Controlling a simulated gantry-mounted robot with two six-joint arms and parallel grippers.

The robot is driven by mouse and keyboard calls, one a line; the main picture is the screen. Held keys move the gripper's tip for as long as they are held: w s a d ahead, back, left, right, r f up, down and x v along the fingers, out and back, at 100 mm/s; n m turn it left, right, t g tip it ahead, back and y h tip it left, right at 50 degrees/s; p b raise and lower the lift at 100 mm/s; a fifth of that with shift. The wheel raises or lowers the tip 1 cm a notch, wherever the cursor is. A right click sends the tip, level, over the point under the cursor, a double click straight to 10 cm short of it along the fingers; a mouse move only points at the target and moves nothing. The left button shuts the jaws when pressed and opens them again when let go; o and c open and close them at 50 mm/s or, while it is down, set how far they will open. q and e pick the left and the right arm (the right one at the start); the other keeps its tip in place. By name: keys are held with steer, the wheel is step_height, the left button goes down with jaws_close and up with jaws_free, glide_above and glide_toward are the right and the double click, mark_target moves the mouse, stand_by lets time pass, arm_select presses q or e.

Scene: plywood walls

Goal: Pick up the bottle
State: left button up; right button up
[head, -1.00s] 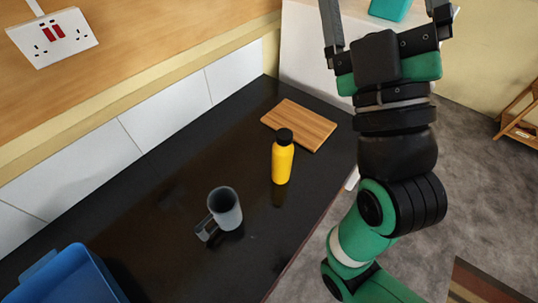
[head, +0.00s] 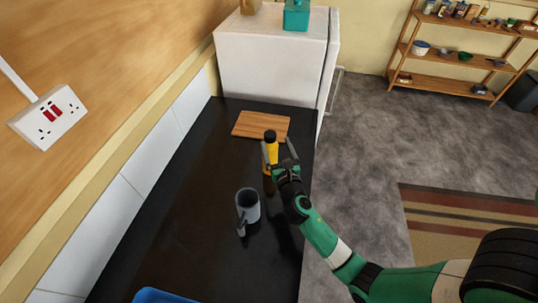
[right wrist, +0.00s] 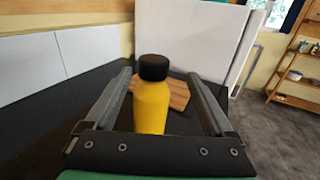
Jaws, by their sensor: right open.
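The yellow bottle (head: 270,149) with a black cap stands upright on the black counter (head: 190,215). In the head view my right gripper (head: 279,150) is at the bottle and hides part of it. In the right wrist view the bottle (right wrist: 151,105) stands between the two spread fingers of the right gripper (right wrist: 158,85). Gaps show between the bottle and both fingers there. The bottle's lower part is hidden behind the gripper's palm. My left gripper does not show.
A grey mug (head: 248,204) stands nearer on the counter. A wooden cutting board (head: 261,124) lies beyond the bottle, before a white fridge (head: 270,75). A blue bin (head: 160,296) shows at the bottom edge. The counter's right edge drops to the floor.

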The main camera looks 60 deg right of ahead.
mark_target(268, 132)
steer(key=shift+x, duration=1.1)
steer(key=shift+w+f, duration=0.1)
steer(key=shift+w, duration=0.1)
steer(key=x, duration=0.1)
steer(key=b+x, duration=0.2)
steer(key=x, duration=0.1)
steer(key=shift+w+a+f, duration=0.1)
steer(key=shift+w+f, duration=0.15)
steer(key=shift+w, duration=0.05)
steer(key=shift+w+d+r, duration=0.1)
steer(key=shift+w+d, duration=0.1)
steer(key=shift+d, duration=0.1)
jaws_close()
